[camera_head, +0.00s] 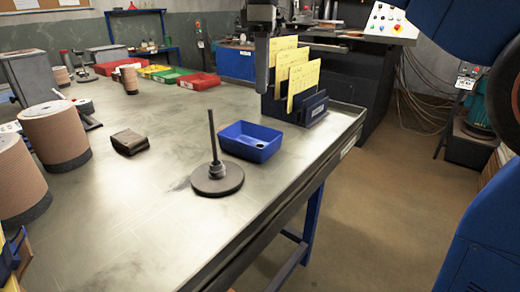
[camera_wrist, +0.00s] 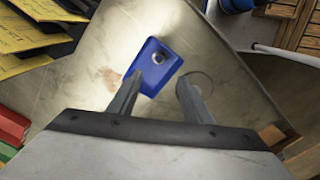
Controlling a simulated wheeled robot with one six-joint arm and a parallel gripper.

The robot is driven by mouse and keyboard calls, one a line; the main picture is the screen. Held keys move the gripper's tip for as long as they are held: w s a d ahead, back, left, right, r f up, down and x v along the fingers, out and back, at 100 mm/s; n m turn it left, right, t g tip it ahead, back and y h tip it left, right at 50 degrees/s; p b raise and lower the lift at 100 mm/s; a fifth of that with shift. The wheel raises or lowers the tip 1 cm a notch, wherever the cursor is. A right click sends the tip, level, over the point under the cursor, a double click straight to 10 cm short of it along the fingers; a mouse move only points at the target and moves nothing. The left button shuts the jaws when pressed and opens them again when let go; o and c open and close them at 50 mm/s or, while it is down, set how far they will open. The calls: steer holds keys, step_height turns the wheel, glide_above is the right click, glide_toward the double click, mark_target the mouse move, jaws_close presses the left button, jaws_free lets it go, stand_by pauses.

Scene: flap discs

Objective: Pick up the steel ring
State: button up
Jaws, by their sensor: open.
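A small grey steel ring (camera_wrist: 158,57) lies inside a blue tray (camera_wrist: 141,85) in the wrist view.
A round base with an upright post (camera_head: 217,178) stands just left of the tray. A blue rack with yellow cards (camera_head: 303,78) stands behind it. A dark block (camera_head: 130,141) and stacks of discs (camera_head: 55,132) are farther left. The bench's front middle is clear.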

steer(key=f, duration=0.8)
steer(key=a+f, duration=0.1)
steer(key=f, duration=0.2)
steer(key=shift+w+f, duration=0.1)
steer(key=shift+f, duration=0.3)
steer(key=shift+w+d+f, duration=0.1)
steer(key=shift+f, duration=1.25)
steer(key=shift+w+d+f, duration=0.1)
steer(key=shift+f, duration=1.2)
steer(key=c, duration=0.9)
